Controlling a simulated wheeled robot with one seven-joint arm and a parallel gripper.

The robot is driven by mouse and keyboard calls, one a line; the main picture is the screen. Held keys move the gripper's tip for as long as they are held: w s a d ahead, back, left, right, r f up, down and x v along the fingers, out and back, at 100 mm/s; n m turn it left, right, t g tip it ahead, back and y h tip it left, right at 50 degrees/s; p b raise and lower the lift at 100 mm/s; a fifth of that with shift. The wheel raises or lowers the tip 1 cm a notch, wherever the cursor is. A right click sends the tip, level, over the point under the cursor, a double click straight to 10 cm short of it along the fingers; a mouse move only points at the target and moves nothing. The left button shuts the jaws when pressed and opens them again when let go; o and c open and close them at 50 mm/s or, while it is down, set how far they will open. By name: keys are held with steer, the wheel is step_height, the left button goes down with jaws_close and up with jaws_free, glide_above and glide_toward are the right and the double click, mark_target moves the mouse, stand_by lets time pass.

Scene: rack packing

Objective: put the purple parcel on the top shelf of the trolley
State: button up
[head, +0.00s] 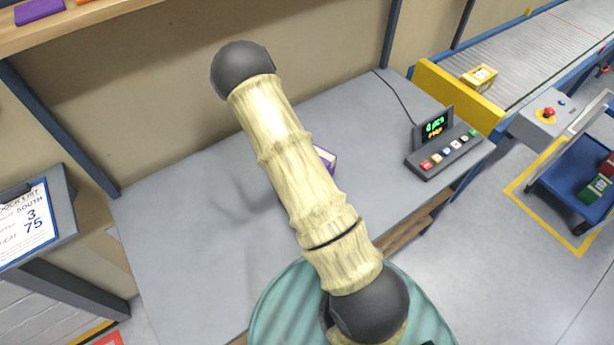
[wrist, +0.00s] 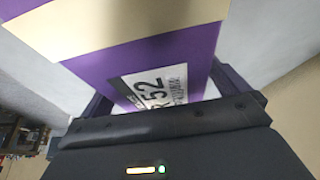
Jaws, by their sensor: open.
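The purple parcel (wrist: 185,55) fills the upper middle of the wrist view, close up, with tan on it and a white label reading 52. My gripper (wrist: 160,97) is open, with a dark finger on each side of the parcel. I cannot tell whether either finger touches it. In the head view a small piece of the purple parcel (head: 326,157) shows on the grey bench beside my arm, which hides the rest and my gripper. A blue trolley (head: 567,182) is at the right edge, partly cut off, with green and red boxes on it.
The grey bench (head: 180,250) is mostly clear. A button console (head: 445,150) with a small display stands at its right. A conveyor (head: 540,55) carries a yellow box (head: 479,76). A wooden shelf (head: 80,25) is at upper left, a list board (head: 28,220) at left.

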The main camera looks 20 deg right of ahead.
steer(key=shift+s+d, duration=0.1)
steer(key=shift+s, duration=0.1)
steer(key=shift+w, duration=0.1)
steer(key=c, duration=1.4)
steer(key=shift+r+b, duration=0.85)
steer(key=shift+r, duration=4.15)
